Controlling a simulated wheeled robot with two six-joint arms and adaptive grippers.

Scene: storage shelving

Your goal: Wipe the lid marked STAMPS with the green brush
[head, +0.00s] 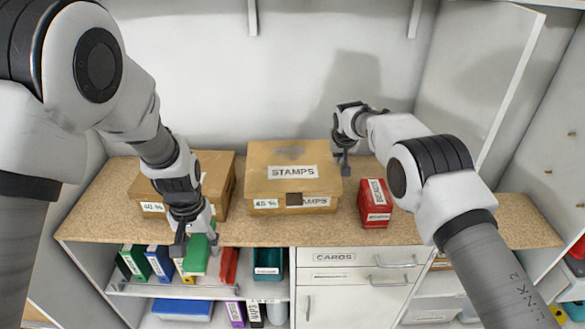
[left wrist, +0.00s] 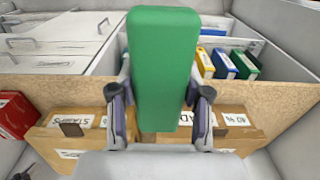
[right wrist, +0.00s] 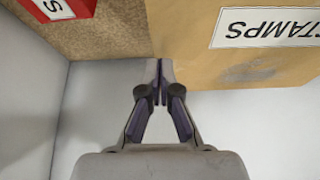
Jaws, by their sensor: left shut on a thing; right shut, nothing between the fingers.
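The cardboard box marked STAMPS (head: 262,186) stands at the middle of the worktop with its lid closed; a grey smudge (head: 288,152) lies behind the lid's label. The lid also shows in the right wrist view (right wrist: 200,40). My left gripper (head: 190,236) is shut on the green brush (head: 197,262), in front of the worktop's front edge and left of the box. The brush fills the middle of the left wrist view (left wrist: 167,70). My right gripper (head: 343,168) is shut and empty beside the box's back right corner; its closed fingertips show in the right wrist view (right wrist: 160,75).
Another cardboard box (head: 145,190) stands left on the worktop (head: 240,232), behind my left arm. A red box (head: 374,205) stands right of the STAMPS box. Below are binders (head: 160,262) on a shelf and drawers marked CARDS (head: 350,257). The wall is close behind.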

